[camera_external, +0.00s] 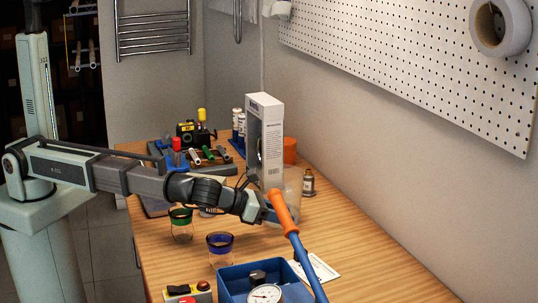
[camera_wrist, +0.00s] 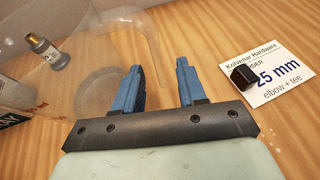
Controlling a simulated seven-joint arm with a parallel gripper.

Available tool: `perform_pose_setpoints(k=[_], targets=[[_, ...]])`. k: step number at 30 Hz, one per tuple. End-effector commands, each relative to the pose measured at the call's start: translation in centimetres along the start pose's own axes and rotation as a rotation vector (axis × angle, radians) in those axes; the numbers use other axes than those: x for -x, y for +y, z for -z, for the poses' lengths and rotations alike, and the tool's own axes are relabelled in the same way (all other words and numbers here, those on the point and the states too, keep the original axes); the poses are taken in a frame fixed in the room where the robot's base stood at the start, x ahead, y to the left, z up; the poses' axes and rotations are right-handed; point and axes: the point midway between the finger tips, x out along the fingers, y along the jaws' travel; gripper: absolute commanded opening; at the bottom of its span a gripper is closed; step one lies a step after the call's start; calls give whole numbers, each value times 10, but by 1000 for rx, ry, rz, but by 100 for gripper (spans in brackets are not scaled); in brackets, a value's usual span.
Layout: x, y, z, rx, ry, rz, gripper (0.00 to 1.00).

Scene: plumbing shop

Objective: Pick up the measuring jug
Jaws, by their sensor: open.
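The measuring jug looks to be the clear, see-through vessel (camera_wrist: 62,72) at the left of the wrist view, with faint red marks on its wall and a round base. In the external view a clear shape (camera_external: 291,203) shows just behind my gripper, partly hidden by it. In the external view my gripper (camera_external: 268,212) is low over the bench, partly hidden by an orange handle.
An orange-and-blue handle (camera_external: 290,227) rises beside my gripper from near a blue box (camera_external: 233,277) with a gauge. Green-rimmed (camera_external: 181,225) and blue-rimmed (camera_external: 220,248) glasses stand in front. A small bottle (camera_external: 308,183), white carton (camera_external: 272,140) and card (camera_wrist: 264,72) are nearby.

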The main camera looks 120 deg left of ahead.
Motion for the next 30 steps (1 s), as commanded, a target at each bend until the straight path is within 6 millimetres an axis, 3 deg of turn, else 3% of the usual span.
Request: perform_pose_setpoints(k=[3,10,22,30], targets=[[-11,-1,0,0,0,0,41],[-11,0,0,0,0,0,40],[-11,0,0,0,0,0,1],[-11,0,0,1,0,0,0]])
